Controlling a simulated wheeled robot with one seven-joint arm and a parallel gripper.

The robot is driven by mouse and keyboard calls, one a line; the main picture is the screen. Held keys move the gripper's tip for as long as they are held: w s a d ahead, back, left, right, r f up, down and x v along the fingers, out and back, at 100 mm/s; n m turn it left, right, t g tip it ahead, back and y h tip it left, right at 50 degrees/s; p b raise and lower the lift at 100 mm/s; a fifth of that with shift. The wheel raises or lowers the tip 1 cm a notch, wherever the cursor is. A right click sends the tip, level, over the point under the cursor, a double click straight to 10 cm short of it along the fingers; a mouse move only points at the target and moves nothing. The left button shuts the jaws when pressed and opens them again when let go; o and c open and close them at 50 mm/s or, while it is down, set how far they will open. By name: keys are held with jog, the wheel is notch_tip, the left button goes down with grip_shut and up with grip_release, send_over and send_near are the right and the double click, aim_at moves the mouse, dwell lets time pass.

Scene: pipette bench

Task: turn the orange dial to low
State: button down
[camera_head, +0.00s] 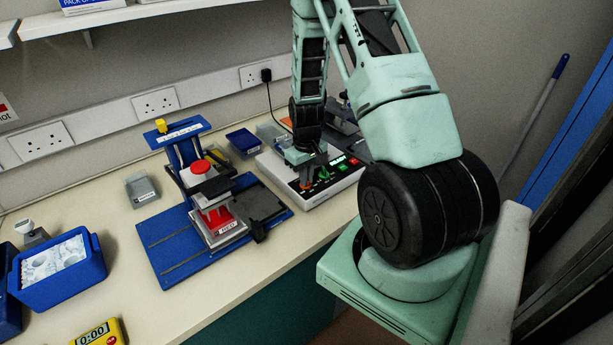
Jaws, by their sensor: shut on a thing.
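The orange dial (306,184) is on the dark front panel of a white bench device (322,190), right of the blue stand. Only a small part of it shows. My gripper (306,177) reaches down from above, its fingers at the dial, and is shut on it. The fingers hide most of the dial, so its pointer and any marks for low cannot be read.
Left of the device stands a blue frame with a red-topped part (203,166) on a blue base (166,231). A blue tub (243,142) is close behind. A blue ice box (92,262) and yellow timer (98,335) are at front left.

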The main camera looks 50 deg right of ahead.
jog(key=m+b, duration=0.2)
jog(key=m, duration=0.3)
jog(key=shift+w+a, duration=0.1)
jog(key=shift+a, duration=0.05)
jog(key=m, duration=0.6)
jog(key=shift+w+m, duration=0.1)
jog(key=shift+m, duration=0.3)
dwell(0.4)
jog(key=c, duration=1.5)
grip_release()
jog(key=shift+b, duration=0.3)
jog(key=shift+c, duration=0.2)
notch_tip(320, 180, up, 18)
jog(key=b, duration=0.1)
jog(key=shift+f+b, duration=0.25)
jog(key=shift+b, duration=0.15)
